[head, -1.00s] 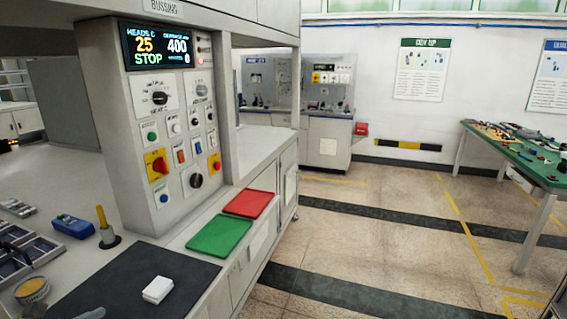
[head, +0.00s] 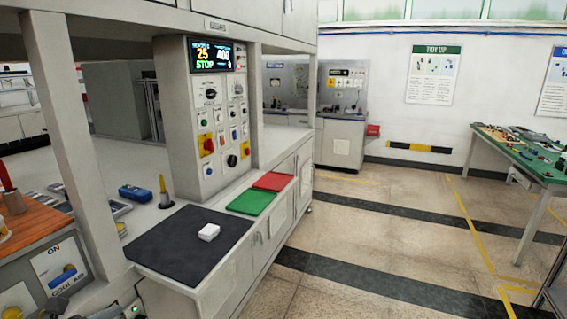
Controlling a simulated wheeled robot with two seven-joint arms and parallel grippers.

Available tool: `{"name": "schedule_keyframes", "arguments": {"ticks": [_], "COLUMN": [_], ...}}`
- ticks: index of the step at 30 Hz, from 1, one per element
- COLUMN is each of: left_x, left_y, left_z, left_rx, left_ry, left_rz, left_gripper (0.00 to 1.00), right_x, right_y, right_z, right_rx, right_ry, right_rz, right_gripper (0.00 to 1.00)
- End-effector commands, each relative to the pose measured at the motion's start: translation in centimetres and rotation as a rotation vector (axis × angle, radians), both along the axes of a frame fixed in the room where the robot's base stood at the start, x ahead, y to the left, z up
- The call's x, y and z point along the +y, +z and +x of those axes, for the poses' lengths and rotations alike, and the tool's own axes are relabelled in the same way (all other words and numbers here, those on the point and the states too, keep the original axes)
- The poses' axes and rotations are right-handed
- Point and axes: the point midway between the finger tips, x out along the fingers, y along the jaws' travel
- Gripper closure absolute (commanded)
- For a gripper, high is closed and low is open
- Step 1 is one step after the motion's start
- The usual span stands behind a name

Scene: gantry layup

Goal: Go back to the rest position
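Neither of my grippers shows in the head view, so I cannot see whether they hold anything. A small white block (head: 209,232) lies on the dark mat (head: 165,253) at the front of the workbench. A green tray (head: 251,202) and a red tray (head: 273,181) lie flat beyond the mat, and both look empty. The grey control panel (head: 222,130) stands behind them, its screen (head: 211,56) reading 25, 400 and STOP.
A blue device (head: 135,193) and a yellow-handled tool in a dark base (head: 164,192) stand left of the panel. A bench post (head: 80,150) rises at the left. A green-topped table (head: 530,158) stands at the right. The tiled floor (head: 390,240) between is clear.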

Motion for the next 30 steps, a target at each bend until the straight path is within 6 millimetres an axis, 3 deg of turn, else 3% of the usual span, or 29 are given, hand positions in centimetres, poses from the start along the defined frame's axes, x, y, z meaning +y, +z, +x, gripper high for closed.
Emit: {"name": "schedule_keyframes", "arguments": {"ticks": [6, 11, 17, 20, 23, 26, 30], "left_x": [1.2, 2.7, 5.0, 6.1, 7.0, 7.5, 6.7], "left_y": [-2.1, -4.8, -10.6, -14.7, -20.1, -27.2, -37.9], "left_z": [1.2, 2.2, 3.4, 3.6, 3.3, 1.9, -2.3], "left_rx": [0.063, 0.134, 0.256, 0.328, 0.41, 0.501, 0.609], "left_ry": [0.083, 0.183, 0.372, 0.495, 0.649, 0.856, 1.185], "left_rz": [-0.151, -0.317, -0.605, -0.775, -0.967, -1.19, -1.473], "left_gripper": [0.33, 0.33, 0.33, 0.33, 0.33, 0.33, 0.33], "right_x": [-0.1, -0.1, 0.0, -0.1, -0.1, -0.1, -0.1], "right_y": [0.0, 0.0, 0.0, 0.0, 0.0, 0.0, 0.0], "right_z": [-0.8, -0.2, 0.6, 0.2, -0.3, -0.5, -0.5], "right_rx": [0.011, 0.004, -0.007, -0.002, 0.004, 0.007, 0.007], "right_ry": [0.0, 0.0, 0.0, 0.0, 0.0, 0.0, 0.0], "right_rz": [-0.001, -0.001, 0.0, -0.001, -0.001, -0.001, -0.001], "right_gripper": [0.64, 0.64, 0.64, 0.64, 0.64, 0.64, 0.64]}}
